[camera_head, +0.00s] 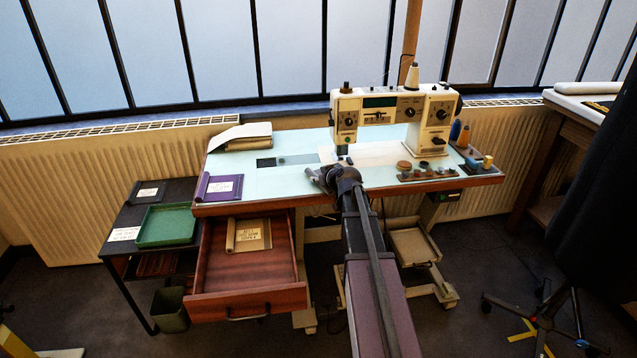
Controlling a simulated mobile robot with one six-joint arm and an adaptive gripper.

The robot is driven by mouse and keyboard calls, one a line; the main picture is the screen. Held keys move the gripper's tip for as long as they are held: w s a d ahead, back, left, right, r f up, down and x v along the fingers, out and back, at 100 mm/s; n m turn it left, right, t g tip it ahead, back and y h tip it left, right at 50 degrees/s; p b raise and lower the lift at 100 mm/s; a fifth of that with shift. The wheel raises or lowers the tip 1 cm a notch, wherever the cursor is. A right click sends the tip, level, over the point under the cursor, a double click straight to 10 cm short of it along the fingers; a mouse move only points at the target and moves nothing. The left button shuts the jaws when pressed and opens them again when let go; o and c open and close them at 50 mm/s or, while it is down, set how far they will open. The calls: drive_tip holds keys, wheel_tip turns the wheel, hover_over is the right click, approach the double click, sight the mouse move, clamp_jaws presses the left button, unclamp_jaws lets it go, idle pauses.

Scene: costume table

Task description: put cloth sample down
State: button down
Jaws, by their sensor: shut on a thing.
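My gripper (323,179) is over the front middle of the sewing table (290,187), in front of the sewing machine. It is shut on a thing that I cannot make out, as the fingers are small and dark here. A purple cloth sample (226,188) with a label lies at the table's front left corner. A tan cloth sample (247,236) with a label lies in the open wooden drawer (222,275) below. My gripper is to the right of both and apart from them.
The sewing machine (392,112) stands behind my gripper. Small pots (405,166) and spools (460,132) are to its right. A folded cloth stack (243,137) lies at the back left. A green tray (166,225) sits on the side stand. The table's left middle has free room.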

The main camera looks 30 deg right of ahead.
drive_tip(key=shift+f, duration=0.15)
drive_tip(key=shift+c, duration=2.4)
unclamp_jaws()
drive_tip(key=shift+r, duration=0.25)
drive_tip(key=p+v, duration=0.6)
drive_tip(key=v, duration=0.6)
drive_tip(key=shift+f, duration=0.1)
